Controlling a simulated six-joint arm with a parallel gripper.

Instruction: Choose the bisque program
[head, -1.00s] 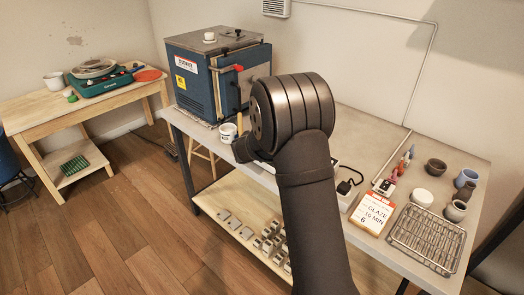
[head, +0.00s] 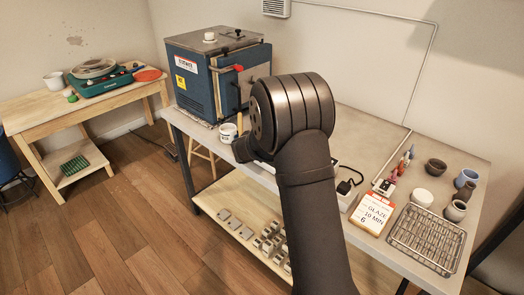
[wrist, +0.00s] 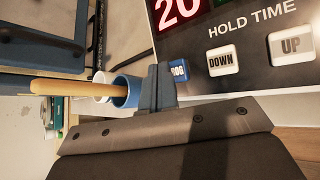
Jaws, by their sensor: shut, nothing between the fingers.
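In the head view my arm hides the gripper and most of the panel.
The blue kiln (head: 190,82) stands at the bench's back left. A glaze card (head: 371,215), wire rack (head: 427,239) and small pots occupy the bench's right.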

